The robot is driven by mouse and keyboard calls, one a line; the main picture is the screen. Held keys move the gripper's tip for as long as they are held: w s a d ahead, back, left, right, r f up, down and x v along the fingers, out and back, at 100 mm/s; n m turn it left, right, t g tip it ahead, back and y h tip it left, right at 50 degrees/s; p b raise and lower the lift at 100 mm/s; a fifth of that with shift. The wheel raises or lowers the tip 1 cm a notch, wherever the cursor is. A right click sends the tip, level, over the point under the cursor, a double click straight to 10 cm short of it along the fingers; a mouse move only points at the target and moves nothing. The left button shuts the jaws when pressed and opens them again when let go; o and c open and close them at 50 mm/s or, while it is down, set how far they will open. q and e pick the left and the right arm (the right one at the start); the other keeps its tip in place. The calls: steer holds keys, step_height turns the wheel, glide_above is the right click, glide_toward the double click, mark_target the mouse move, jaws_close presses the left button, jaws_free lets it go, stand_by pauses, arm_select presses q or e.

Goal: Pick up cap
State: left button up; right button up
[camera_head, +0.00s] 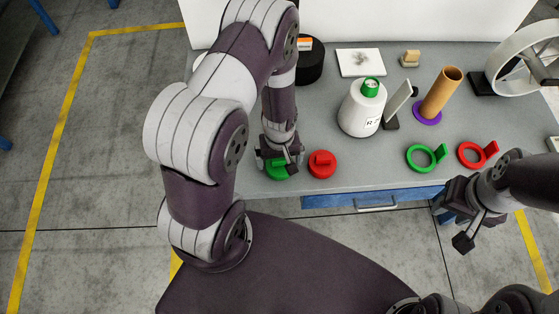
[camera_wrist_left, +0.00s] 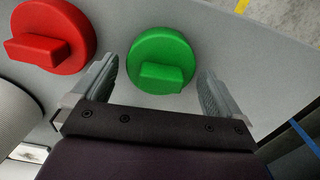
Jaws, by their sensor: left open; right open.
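A green cap (camera_head: 277,170) with a raised grip bar lies on the grey table near its front edge. My left gripper (camera_head: 279,163) is directly above it and partly covers it in the head view. In the left wrist view the green cap (camera_wrist_left: 161,61) lies between the two open fingers (camera_wrist_left: 160,90), with a gap on each side. A red cap (camera_head: 322,164) of the same shape lies just to the right; it also shows in the left wrist view (camera_wrist_left: 52,36). My right gripper (camera_head: 463,222) is open and empty, off the table's front edge at the right.
A cardboard tube (camera_head: 441,93) stands in a purple ring (camera_head: 427,117). A green ring (camera_head: 427,158) and a red ring (camera_head: 476,154) lie at the front right. A black round object (camera_head: 310,62) is behind my left arm.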

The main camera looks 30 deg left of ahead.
arm_select(q)
steer(key=shift+s+a, duration=0.15)
steer(key=shift+c, duration=1.2)
steer(key=c, duration=0.5)
steer(key=shift+r, duration=0.1)
steer(key=shift+c, duration=0.5)
steer(key=shift+d, duration=0.2)
steer(key=shift+a+r, duration=0.1)
steer(key=shift+r, duration=0.3)
steer(key=r, duration=0.2)
steer(key=w+r+b, duration=0.1)
steer(key=shift+d+r, duration=0.3)
steer(key=shift+d, duration=0.05)
steer(key=w+d+r+b, duration=0.2)
steer(key=w+d+r, duration=0.4)
steer(key=w, duration=0.2)
steer(key=shift+w+d+r, duration=0.2)
steer(key=shift+w+r, duration=0.05)
steer(key=shift+r, duration=0.05)
